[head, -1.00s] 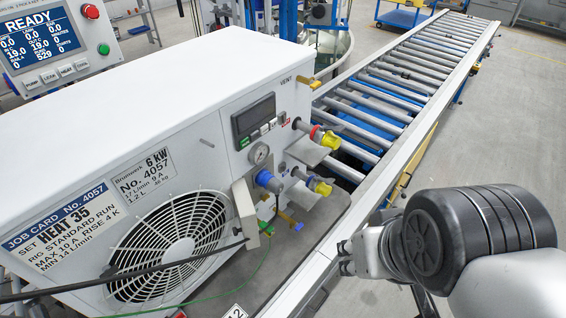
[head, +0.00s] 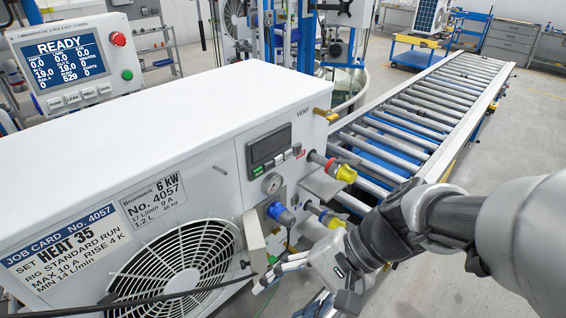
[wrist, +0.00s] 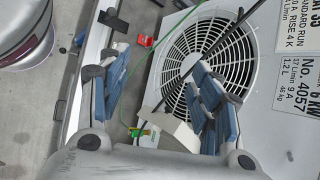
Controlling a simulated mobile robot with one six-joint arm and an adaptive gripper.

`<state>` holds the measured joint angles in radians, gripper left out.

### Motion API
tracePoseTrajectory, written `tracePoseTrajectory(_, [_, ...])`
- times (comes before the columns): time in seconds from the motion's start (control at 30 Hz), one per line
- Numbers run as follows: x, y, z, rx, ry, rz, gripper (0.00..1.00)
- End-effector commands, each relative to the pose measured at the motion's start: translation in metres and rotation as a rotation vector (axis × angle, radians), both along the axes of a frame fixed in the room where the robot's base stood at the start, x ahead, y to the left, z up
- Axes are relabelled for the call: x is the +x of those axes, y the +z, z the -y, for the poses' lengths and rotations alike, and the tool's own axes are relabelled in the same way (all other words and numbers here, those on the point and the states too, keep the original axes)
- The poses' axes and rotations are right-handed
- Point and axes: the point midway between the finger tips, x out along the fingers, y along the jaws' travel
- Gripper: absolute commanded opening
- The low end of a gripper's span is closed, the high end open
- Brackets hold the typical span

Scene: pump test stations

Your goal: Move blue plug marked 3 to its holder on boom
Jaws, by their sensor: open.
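A blue plug (head: 281,213) sits on the front connection panel of the white unit (head: 170,110), above a beige box (head: 254,242). I cannot read a number on it. My gripper (head: 270,277) is low in front of the unit, below the plug and apart from it. In the wrist view my gripper (wrist: 160,95) has its blue-padded fingers spread with nothing between them. The beige box (wrist: 172,132) shows just beyond the fingers. The plug cannot be made out in the wrist view. I cannot make out the boom or its holder.
Two yellow-ended couplings, one red (head: 338,170) and one blue (head: 327,214), stick out right of the plug. A black cable (head: 150,303) crosses before the fan grille (head: 178,262). A roller conveyor (head: 420,120) runs to the back. A READY screen (head: 68,62) stands at left.

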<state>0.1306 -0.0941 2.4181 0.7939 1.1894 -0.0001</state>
Motion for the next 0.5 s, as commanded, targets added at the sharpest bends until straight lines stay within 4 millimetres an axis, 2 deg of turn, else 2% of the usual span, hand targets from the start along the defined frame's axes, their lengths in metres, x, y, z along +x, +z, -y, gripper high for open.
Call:
tracePoseTrajectory(0.03, [0.014, -0.010, -0.010, 0.094, -0.070, -0.086, 0.58])
tracePoseTrajectory(0.1, [0.040, -0.016, -0.022, 0.230, -0.178, -0.183, 0.58])
tracePoseTrajectory(0.23, [0.097, -0.032, -0.030, 0.474, -0.397, -0.342, 0.58])
tracePoseTrajectory(0.37, [0.160, -0.063, -0.015, 0.698, -0.643, -0.460, 0.58])
tracePoseTrajectory(0.4, [0.178, -0.075, -0.006, 0.759, -0.719, -0.488, 0.58])
tracePoseTrajectory(0.5, [0.214, -0.107, 0.019, 0.886, -0.892, -0.532, 0.58])
